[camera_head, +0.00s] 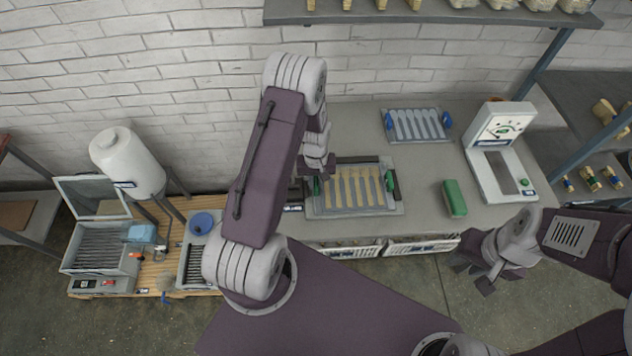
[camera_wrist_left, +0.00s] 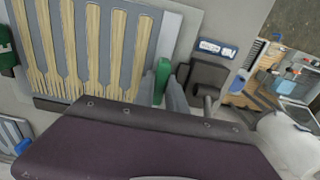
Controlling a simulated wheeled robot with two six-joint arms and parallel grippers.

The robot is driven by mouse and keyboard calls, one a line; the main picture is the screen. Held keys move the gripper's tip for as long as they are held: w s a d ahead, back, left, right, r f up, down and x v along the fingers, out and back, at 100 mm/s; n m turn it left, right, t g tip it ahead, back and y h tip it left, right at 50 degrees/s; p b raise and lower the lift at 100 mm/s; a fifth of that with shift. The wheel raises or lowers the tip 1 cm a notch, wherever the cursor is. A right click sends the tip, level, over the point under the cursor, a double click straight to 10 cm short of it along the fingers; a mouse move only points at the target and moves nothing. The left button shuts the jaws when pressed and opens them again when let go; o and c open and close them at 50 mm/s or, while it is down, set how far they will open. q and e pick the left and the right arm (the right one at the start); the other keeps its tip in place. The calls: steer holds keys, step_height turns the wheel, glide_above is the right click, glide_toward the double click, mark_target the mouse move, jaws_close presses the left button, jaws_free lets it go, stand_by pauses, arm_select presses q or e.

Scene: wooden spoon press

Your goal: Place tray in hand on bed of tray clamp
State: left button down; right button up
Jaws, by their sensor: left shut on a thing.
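My left gripper (camera_head: 318,178) is at the left end. In the left wrist view its fingers (camera_wrist_left: 169,90) are shut on the green handle (camera_wrist_left: 161,80). The tray lies over the grey base of the tray clamp (camera_head: 398,210), whose dark parts show behind and at the right. I cannot tell whether the tray touches the bed. My right gripper (camera_head: 474,273) is open and empty, in front of the table's right part.
A metal spoon-shaped plate (camera_head: 415,124) with blue handles lies behind right. A green block (camera_head: 455,198) and a gauge press (camera_head: 503,125) stand to the right. A shelf (camera_head: 430,17) overhangs the back. A pallet with machines (camera_head: 105,235) is at left.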

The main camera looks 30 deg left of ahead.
arm_select(q)
steer(key=c, duration=1.4)
jaws_free()
steer(key=shift+w+f, duration=0.1)
steer(key=shift+o, duration=0.2)
step_height(320, 180, up, 13)
steer(key=s+d+r+m, duration=0.2)
steer(key=s+d+m, duration=0.1)
steer(key=s, duration=0.3)
steer(key=s+d+r+m+t, duration=0.1)
steer(key=s+d+r+m, duration=0.1)
steer(key=s, duration=0.4)
steer(key=shift+s+d+r+m, duration=0.35)
steer(key=shift+d+m, duration=0.25)
steer(key=shift+d, duration=0.6)
